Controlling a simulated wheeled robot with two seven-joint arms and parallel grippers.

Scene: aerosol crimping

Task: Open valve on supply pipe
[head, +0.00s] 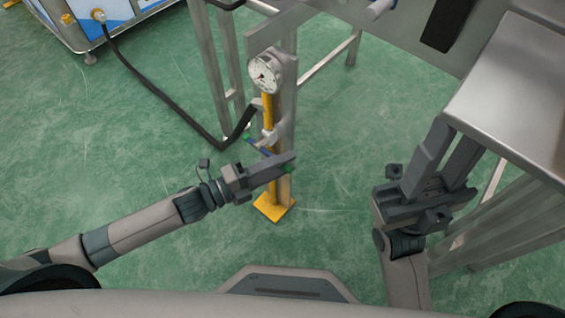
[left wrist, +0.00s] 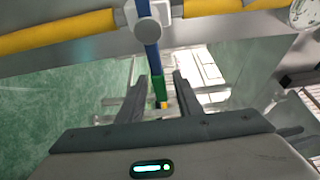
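The yellow supply pipe (head: 268,112) runs down a metal post below a white round gauge (head: 265,75). My left gripper (head: 288,164) is beside the post at valve height. In the left wrist view its two fingers (left wrist: 158,98) are apart, with the green handle end between them and gaps to both sides. My right gripper (head: 447,138) is open and empty, beside the metal table.
A metal table (head: 515,85) stands at the right, close to my right gripper. A black hose (head: 160,93) runs from a cabinet (head: 100,15) at the upper left to the pipe. The post stands on a yellow foot (head: 274,208). Green floor (head: 130,160) is clear at the left.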

